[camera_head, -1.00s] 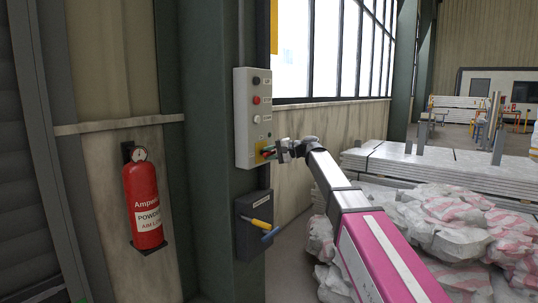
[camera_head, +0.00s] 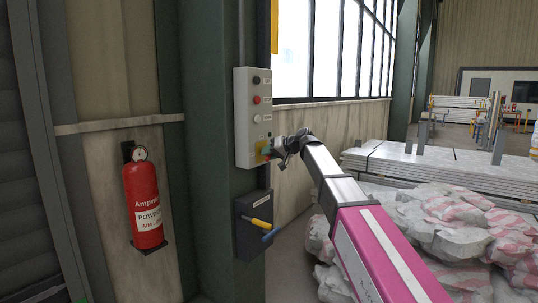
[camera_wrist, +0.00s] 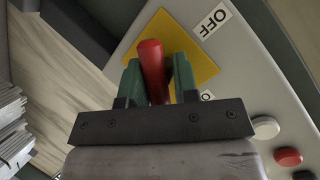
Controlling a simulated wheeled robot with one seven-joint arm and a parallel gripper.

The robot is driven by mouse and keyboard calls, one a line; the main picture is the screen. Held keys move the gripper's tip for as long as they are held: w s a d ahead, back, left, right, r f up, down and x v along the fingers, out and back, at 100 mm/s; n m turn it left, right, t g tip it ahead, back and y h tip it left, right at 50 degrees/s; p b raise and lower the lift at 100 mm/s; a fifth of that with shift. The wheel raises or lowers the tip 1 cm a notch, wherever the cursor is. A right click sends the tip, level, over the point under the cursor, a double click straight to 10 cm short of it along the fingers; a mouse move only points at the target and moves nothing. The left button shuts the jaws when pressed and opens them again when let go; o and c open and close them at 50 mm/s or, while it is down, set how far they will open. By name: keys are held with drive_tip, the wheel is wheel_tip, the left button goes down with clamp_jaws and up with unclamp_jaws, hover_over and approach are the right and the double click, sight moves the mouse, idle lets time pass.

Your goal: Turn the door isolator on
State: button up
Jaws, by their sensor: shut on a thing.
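The door isolator is a red handle (camera_wrist: 151,70) on a yellow plate (camera_wrist: 196,51) low on the grey control box (camera_head: 243,131). In the wrist view the green fingers of my gripper (camera_wrist: 157,76) stand on both sides of the red handle and are shut on it. An "OFF" label (camera_wrist: 213,19) lies beyond a corner of the yellow plate. A second label (camera_wrist: 207,95) is mostly hidden by my gripper. In the head view my gripper (camera_head: 272,149) reaches the box from the right and covers most of the handle.
Several round buttons run up the box above the isolator, one of them red (camera_head: 256,100). A dark box with a yellow-and-blue lever (camera_head: 262,226) hangs just below. A fire extinguisher (camera_head: 143,203) is on the left wall. Wrapped sacks (camera_head: 440,220) and stacked panels (camera_head: 430,165) lie to the right.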

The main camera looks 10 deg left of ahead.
drive_tip(key=shift+f+n+t+h, duration=0.15)
drive_tip(key=shift+n+t+h, duration=0.25)
drive_tip(key=shift+n+t, duration=0.6)
drive_tip(key=shift+n+t+h, duration=0.3)
drive_tip(key=shift+n+t, duration=0.6)
drive_tip(key=shift+n, duration=0.5)
drive_tip(key=o, duration=0.9)
drive_tip(key=shift+w+d, duration=0.1)
drive_tip(key=v, duration=1)
drive_tip(key=shift+s+d, duration=0.25)
drive_tip(key=shift+s, duration=0.05)
